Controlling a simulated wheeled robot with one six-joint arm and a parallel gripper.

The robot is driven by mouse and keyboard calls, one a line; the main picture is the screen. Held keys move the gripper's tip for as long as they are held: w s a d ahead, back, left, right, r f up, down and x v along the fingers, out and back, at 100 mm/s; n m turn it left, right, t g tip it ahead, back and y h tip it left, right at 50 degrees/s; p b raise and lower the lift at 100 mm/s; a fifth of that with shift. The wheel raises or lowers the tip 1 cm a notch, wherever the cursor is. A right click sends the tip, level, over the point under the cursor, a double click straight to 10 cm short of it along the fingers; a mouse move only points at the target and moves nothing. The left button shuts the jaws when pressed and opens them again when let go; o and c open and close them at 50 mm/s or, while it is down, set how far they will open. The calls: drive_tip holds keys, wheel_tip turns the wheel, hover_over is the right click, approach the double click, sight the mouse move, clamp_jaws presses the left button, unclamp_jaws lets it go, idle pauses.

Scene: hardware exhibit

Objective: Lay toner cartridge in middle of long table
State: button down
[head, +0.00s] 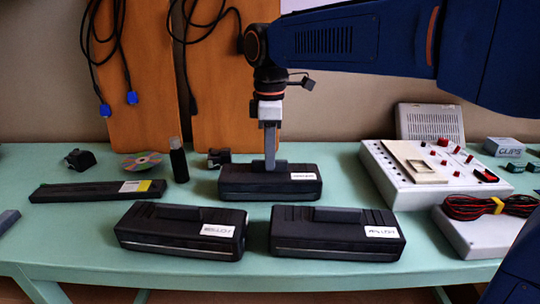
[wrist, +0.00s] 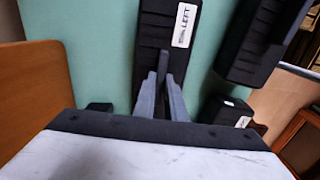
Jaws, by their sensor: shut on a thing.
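My gripper (head: 270,163) points straight down and is shut on a black toner cartridge (head: 250,186), near its middle. This cartridge has a white label at its right end and lies level, at or just above the tabletop; I cannot tell if it touches. In the wrist view my fingers (wrist: 162,75) are over the same cartridge (wrist: 160,40), whose label seems to read LEFT. Two similar black cartridges, front left (head: 170,232) and front right (head: 325,242), lie nearer the table's front edge. The long table (head: 85,222) is pale green.
A long flat black item (head: 85,192) with a yellow label lies left, near a disc (head: 141,161) and an upright black cylinder (head: 178,162). A white control panel (head: 400,188) and coiled red leads (head: 470,206) occupy the right. Brown boards (head: 225,85) with hanging cables stand behind.

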drive_tip(key=c, duration=1.8)
unclamp_jaws()
drive_tip(key=shift+f, duration=0.1)
wheel_tip(320, 180, up, 12)
drive_tip(key=shift+r, duration=0.15)
